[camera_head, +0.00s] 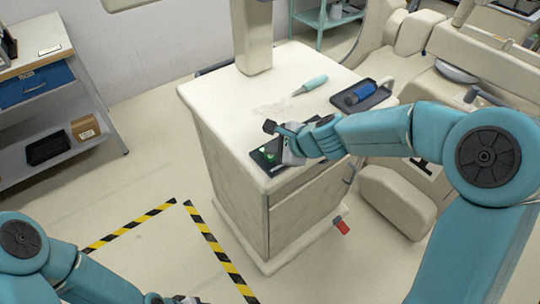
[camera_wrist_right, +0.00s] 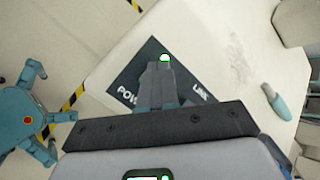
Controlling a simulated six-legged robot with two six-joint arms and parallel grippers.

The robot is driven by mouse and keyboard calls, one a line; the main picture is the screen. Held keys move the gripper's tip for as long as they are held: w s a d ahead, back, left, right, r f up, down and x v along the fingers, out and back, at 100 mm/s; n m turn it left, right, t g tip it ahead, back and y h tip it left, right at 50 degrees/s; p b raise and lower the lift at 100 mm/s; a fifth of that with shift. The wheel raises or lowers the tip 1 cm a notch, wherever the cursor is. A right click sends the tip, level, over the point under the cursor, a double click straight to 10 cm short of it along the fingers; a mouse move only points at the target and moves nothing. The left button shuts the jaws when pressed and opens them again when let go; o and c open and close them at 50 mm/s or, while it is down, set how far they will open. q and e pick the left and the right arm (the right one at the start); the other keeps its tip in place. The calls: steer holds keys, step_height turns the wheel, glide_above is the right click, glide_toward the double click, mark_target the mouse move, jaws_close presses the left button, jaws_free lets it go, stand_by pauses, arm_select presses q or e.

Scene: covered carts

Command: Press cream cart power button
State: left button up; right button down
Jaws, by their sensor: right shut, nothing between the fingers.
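The cream cart (camera_head: 222,115) stands in the middle of the head view. A dark panel (camera_head: 262,165) lies on its top near the front corner; it also shows in the right wrist view (camera_wrist_right: 133,68), with lettering partly covered by my gripper. A lit green round spot (camera_head: 269,157) is on the panel; a green light also shows in the wrist view (camera_wrist_right: 164,58). My right gripper (camera_head: 288,156) is shut and empty over the panel, its tips right beside the green light; I cannot tell whether they touch. My left gripper (camera_head: 170,299) is only partly in view at the bottom edge.
A teal-handled tool (camera_head: 311,85) and a black tray (camera_head: 378,97) holding a blue cylinder (camera_head: 357,93) are on the cart top. A post (camera_head: 253,40) rises at its back. Yellow-black floor tape (camera_head: 215,245) lies in front. Shelves (camera_head: 45,95) stand at left.

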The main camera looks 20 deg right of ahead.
mark_target(273, 158)
steer(key=shift+f+b, duration=0.3)
steer(key=shift+f, duration=0.15)
stand_by(0.4)
steer(key=shift+r, duration=0.1)
steer(key=shift+r+p, duration=0.6)
steer(key=shift+p, duration=0.1)
steer(key=shift+r, duration=0.1)
step_height(273, 158, up, 6)
steer(key=p, duration=0.6)
steer(key=shift+s, duration=0.1)
